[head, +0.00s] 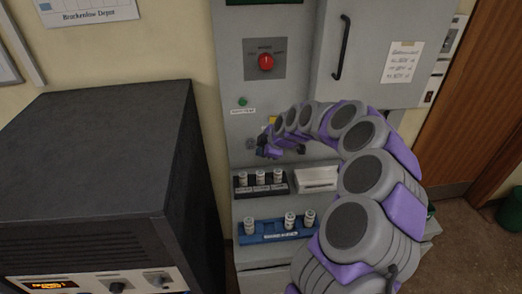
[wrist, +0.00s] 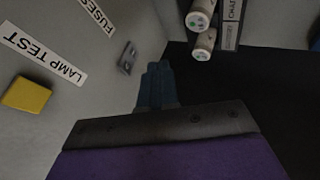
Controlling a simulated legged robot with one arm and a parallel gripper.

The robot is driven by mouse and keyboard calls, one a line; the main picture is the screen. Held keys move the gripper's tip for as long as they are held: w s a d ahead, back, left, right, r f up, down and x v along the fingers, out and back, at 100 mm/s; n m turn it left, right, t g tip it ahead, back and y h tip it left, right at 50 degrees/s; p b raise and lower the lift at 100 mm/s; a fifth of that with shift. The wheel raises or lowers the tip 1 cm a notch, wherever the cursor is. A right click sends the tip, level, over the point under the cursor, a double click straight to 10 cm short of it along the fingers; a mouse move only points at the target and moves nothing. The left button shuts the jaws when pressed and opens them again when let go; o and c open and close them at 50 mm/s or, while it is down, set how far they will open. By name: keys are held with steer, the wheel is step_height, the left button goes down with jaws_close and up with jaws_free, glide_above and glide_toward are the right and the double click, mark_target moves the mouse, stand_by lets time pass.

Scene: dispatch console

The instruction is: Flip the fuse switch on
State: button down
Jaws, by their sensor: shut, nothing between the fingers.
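A small grey switch plate (wrist: 128,57) sits on the console panel beside the FUSES label (wrist: 95,14) in the wrist view. Its on or off position is too small to tell. In the head view a small grey fitting (head: 250,143), likely the same switch, shows just left of my gripper. My gripper (wrist: 158,68) is shut and empty, its fingertips a little to the right of and below the switch in the wrist view, apparently apart from it. In the head view my gripper (head: 263,153) is small and partly hidden by my arm, in front of the panel.
A yellow button (wrist: 27,95) with a LAMP TEST label is on the panel. A black holder (head: 240,190) with white fuses and a blue rack (head: 247,238) with more stand below. A red knob (head: 266,62) is above. A dark cabinet (head: 90,160) stands left.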

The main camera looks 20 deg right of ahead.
steer(key=s+a+r+m+g, duration=0.2)
steer(key=s+a+r, duration=0.3)
steer(key=s+a, duration=0.3)
steer(key=s+a+r+m+g, duration=0.1)
steer(key=s+a+r, duration=0.3)
steer(key=s+a, duration=0.45)
steer(key=s+f+m+g+h, duration=0.1)
steer(key=s+m+g, duration=0.2)
steer(key=s, duration=1.2)
steer(key=s+f+m+g+h, duration=0.1)
steer(key=s+m, duration=0.6)
steer(key=s, duration=0.8)
steer(key=shift+s+d+f+m+g+h, duration=0.15)
steer(key=shift+d+f+m+g+h, duration=0.2)
steer(key=shift+g, duration=0.55)
